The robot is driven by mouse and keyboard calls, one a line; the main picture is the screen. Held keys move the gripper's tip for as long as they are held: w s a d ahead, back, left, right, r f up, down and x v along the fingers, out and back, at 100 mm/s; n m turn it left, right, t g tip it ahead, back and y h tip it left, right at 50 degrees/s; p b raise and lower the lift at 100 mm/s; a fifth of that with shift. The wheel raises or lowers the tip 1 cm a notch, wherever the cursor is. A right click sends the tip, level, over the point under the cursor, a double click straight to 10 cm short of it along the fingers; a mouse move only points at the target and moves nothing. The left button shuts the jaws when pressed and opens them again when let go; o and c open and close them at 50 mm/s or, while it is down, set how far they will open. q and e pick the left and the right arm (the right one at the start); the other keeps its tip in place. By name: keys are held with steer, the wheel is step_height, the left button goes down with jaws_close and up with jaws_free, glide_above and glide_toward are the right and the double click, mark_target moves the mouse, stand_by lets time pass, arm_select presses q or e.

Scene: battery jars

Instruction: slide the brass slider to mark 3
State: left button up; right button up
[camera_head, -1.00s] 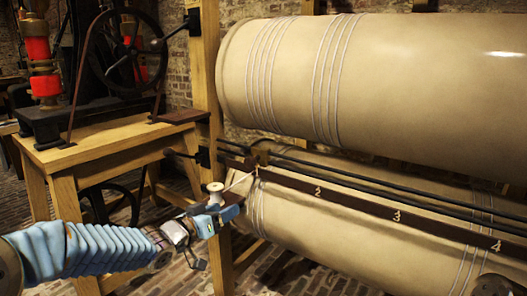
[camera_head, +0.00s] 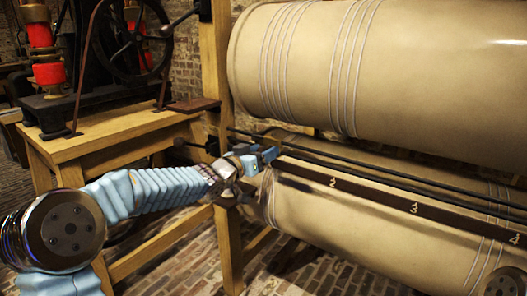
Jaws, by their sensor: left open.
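A dark scale bar (camera_head: 375,196) runs along the front of the lower cylinder, sloping down to the right. The marks 2 (camera_head: 333,182), 3 (camera_head: 414,207) and 4 (camera_head: 514,239) show on it in pale figures. My left gripper (camera_head: 270,156) is at the left end of the bar and rods, left of mark 2. Its blue fingers are open. The brass slider cannot be made out; the gripper covers the place at the left end where it stood. Whether the fingers are around it or touch it, I cannot tell. My right gripper is not in view.
Two black rods (camera_head: 400,179) run just above the bar. A large tan cylinder (camera_head: 430,75) hangs above them and another tan cylinder (camera_head: 330,215) lies below. A wooden post (camera_head: 216,80) stands left of them. The bar right of my gripper is clear.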

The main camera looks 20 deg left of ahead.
arm_select(q)
steer(key=shift+w+d, duration=0.15)
steer(key=shift+w, duration=0.2)
jaws_close()
steer(key=shift+f, duration=0.1)
